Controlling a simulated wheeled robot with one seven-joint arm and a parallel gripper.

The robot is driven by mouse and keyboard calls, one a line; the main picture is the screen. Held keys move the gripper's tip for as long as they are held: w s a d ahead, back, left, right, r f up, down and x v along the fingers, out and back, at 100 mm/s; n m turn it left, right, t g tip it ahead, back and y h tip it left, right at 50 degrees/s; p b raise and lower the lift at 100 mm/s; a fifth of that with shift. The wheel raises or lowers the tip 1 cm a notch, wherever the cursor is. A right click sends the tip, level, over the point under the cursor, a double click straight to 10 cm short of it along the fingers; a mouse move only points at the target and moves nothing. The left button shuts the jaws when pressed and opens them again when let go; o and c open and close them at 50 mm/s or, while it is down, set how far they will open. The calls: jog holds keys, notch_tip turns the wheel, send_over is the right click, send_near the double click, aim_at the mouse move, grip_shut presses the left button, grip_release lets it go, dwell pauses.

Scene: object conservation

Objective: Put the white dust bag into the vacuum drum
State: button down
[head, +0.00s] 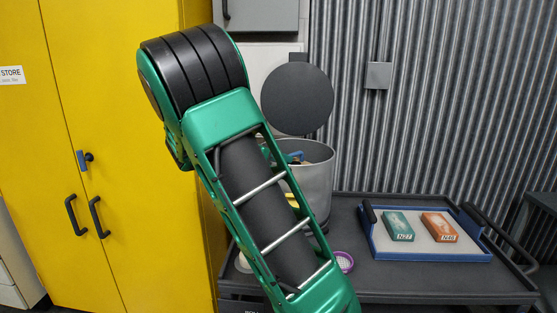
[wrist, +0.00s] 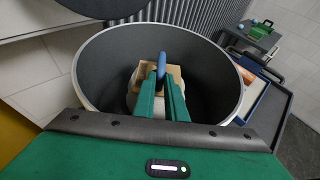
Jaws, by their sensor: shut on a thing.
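The grey vacuum drum (head: 318,180) stands open on a dark cart, its round dark lid (head: 297,98) raised behind it. In the wrist view the drum (wrist: 228,65) is seen from above. My gripper (wrist: 162,78) reaches down inside its rim, shut on the blue tab (wrist: 162,60) of the white dust bag (wrist: 132,101). The bag has a tan collar (wrist: 175,73), and my green fingers cover much of it. Whether the bag touches the drum floor cannot be told. In the head view my arm hides most of the gripper and bag.
A blue-edged tray (head: 380,240) with a teal box (head: 398,226) and an orange box (head: 439,227) lies right of the drum on the cart (head: 400,280). A purple-rimmed round item (head: 345,262) lies in front. A yellow cabinet (head: 90,150) stands left.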

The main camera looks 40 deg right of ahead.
jog(key=shift+f, duration=0.1)
jog(key=c, duration=1.8)
grip_release()
jog(key=v, duration=1.2)
